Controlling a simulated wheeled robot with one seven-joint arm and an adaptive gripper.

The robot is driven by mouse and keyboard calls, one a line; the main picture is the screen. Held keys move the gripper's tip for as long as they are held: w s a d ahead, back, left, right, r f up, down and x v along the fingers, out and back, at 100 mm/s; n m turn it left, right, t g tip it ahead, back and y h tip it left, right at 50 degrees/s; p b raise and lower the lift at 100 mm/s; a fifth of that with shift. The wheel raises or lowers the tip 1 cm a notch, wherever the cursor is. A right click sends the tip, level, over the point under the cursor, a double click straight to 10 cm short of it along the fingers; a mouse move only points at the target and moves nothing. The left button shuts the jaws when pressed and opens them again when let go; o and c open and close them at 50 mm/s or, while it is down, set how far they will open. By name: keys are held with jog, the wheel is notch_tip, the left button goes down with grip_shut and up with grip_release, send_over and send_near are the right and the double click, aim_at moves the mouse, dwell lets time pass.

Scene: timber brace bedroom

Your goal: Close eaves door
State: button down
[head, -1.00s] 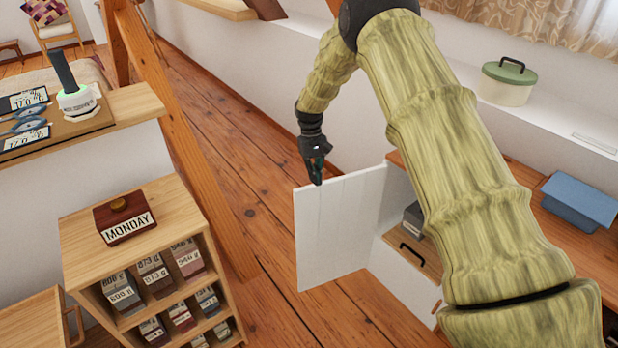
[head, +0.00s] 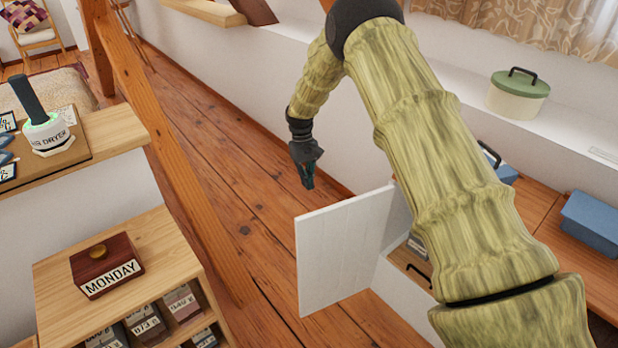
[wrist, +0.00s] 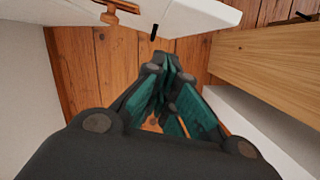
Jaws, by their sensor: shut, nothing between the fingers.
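The eaves door (head: 345,250) is a white panel standing open at the low white cabinet along the wall. Its hinged side is at the right and its free edge is at the left. My gripper (head: 308,182) is shut and empty, pointing down, just above the door's top edge in the picture and apart from it. In the wrist view, my gripper's dark and teal fingers (wrist: 172,65) are together. A white panel (wrist: 190,14) with a small black handle, probably the door, lies just beyond the fingertips; I cannot tell the exact gap.
A wooden shelf unit (head: 160,240) with a MONDAY box (head: 107,268) stands at left, behind it a timber post (head: 185,170). Blue boxes (head: 592,222) and a green-lidded tin (head: 518,96) are at right. Plank floor is clear between. My arm hides part of the cabinet.

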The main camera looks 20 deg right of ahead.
jog(key=s+f+p, duration=0.2)
jog(key=s+f, duration=0.3)
jog(key=f, duration=0.2)
jog(key=shift+s+d, duration=0.15)
jog(key=shift+d, duration=0.15)
dwell(0.3)
